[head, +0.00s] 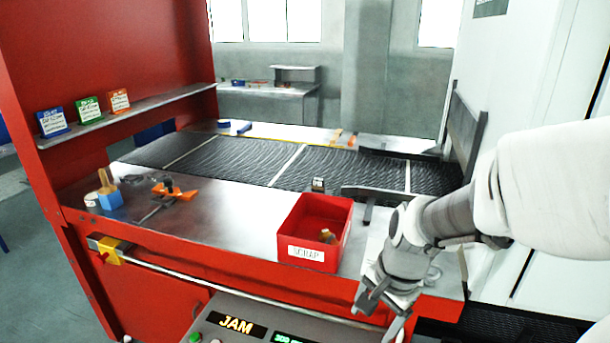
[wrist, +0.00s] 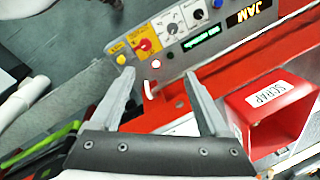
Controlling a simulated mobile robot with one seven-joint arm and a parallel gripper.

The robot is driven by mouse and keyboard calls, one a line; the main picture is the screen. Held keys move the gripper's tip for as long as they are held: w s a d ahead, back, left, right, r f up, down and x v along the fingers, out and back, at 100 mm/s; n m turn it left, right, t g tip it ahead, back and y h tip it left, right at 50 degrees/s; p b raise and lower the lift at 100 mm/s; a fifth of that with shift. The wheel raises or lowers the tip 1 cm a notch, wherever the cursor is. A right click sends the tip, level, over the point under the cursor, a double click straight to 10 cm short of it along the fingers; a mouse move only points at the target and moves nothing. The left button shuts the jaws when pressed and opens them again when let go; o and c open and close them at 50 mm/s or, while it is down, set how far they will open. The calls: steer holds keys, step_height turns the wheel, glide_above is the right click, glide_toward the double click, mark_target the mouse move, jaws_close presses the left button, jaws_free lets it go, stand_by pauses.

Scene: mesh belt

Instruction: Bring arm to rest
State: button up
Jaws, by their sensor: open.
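My gripper (head: 383,312) hangs at the right front of the red machine's metal worktop, to the right of the red scrap bin. It points down past the worktop's front edge. In the wrist view my gripper (wrist: 158,82) has its two grey fingers spread apart with nothing between them. Beyond the fingertips are the red machine front and the control panel (wrist: 178,35). My white arm comes in from the right side of the head view.
The red bin (head: 290,254) labelled SCRAP stands on the worktop with a small brownish piece inside. The control panel (head: 207,325) showing JAM is at the front. A mesh belt (head: 330,168) runs behind. Orange and blue items lie at the worktop's left.

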steer(key=s+d+r+n+t+h+p, duration=0.1)
steer(key=s+r+n+t, duration=0.3)
steer(key=s+r+n, duration=0.6)
step_height(320, 180, up, 4)
steer(key=shift+s+d+r, duration=0.25)
steer(key=shift+s+d, duration=0.05)
steer(key=shift+s, duration=0.1)
stand_by(1.0)
